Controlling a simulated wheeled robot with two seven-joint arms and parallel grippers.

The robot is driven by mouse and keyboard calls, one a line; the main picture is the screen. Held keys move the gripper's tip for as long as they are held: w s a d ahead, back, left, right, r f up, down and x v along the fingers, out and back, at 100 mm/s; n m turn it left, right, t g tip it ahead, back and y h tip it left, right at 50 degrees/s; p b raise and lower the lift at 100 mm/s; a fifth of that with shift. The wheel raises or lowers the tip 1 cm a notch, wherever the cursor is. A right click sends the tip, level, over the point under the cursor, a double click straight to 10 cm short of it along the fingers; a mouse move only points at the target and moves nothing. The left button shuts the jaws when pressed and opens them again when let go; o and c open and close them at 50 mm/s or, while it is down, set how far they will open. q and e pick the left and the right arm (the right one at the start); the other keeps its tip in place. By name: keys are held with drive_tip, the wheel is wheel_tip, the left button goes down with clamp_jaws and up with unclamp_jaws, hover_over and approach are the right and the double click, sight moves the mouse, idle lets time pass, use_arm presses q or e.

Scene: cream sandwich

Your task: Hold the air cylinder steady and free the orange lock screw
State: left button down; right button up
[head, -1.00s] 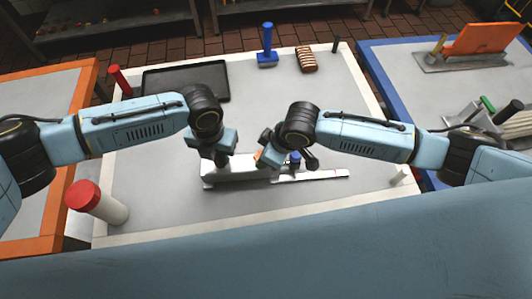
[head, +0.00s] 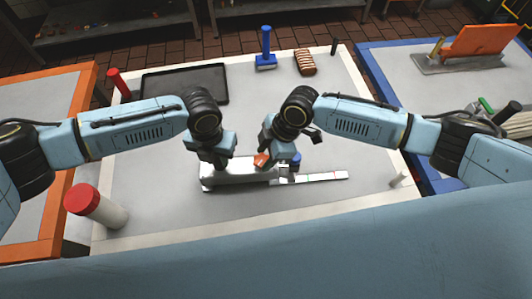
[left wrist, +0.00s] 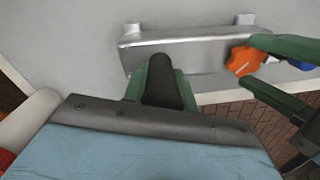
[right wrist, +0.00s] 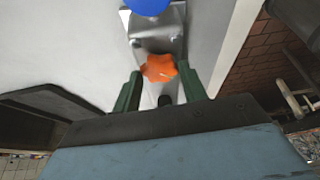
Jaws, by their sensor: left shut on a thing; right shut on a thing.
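The silver air cylinder (head: 240,176) lies lengthwise on the table in the head view, and its body (left wrist: 195,50) fills the upper left wrist view. My left gripper (head: 213,162) is over its left part; its green fingers (left wrist: 160,82) are shut around a dark upright piece at the cylinder. The orange lock screw (head: 261,160) is near the middle, also in the left wrist view (left wrist: 242,60) and right wrist view (right wrist: 158,68). My right gripper (right wrist: 162,88) is shut on this screw, one green finger on each side. The fingertip contact is partly hidden in the head view.
A blue knob (head: 296,158) stands just right of the screw, with a marked flat strip (head: 325,176) beyond it. A black tray (head: 185,82), blue-handled tool (head: 266,50) and brown ribbed block (head: 305,62) lie farther back. A red-capped bottle (head: 98,206) stands front left.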

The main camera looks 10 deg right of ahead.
idle(0.4)
drive_tip(key=o, duration=1)
drive_tip(key=shift+c, duration=0.2)
drive_tip(key=shift+r, duration=0.1)
drive_tip(key=v, duration=1.2)
drive_tip(key=c, duration=0.3)
